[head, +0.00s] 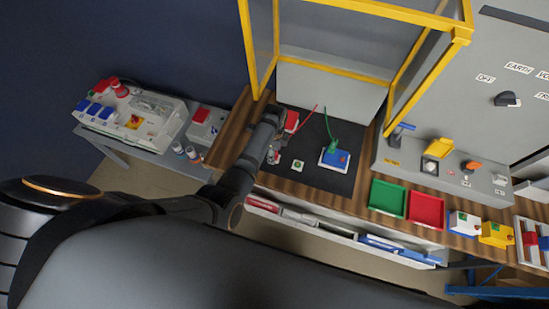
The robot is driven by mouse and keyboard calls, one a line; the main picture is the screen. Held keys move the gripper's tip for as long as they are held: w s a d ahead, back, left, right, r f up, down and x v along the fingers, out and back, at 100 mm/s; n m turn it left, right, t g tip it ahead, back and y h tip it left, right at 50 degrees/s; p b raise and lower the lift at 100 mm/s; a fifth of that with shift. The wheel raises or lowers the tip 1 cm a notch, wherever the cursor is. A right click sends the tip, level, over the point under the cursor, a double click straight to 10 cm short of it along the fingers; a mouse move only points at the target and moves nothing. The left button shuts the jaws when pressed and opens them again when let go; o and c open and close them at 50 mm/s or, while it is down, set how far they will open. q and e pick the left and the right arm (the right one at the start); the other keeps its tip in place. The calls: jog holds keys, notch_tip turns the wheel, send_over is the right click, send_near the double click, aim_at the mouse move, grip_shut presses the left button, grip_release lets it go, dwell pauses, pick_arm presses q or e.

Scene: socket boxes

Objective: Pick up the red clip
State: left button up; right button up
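A red lead (307,118) runs down and left over the black mat (311,178) towards my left gripper. Small red parts (276,154) show at my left gripper (274,150); they may be the red clip, but they are too small to tell apart. The arm comes in from the lower left and bends down over the mat's left edge. I cannot tell whether the fingers are open or shut. My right gripper is not in view.
A green clip (333,146) with a green lead is on a blue-topped box (335,160). A red-topped box (291,121) is beside my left arm. A yellow-framed guard (330,67) rises behind the mat. Green (387,198) and red (426,209) trays lie to the right.

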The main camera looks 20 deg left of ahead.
pick_arm(q)
jog(key=shift+f, duration=0.2)
grip_shut()
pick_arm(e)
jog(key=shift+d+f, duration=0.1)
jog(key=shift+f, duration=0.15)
pick_arm(q)
jog(key=shift+r, duration=0.1)
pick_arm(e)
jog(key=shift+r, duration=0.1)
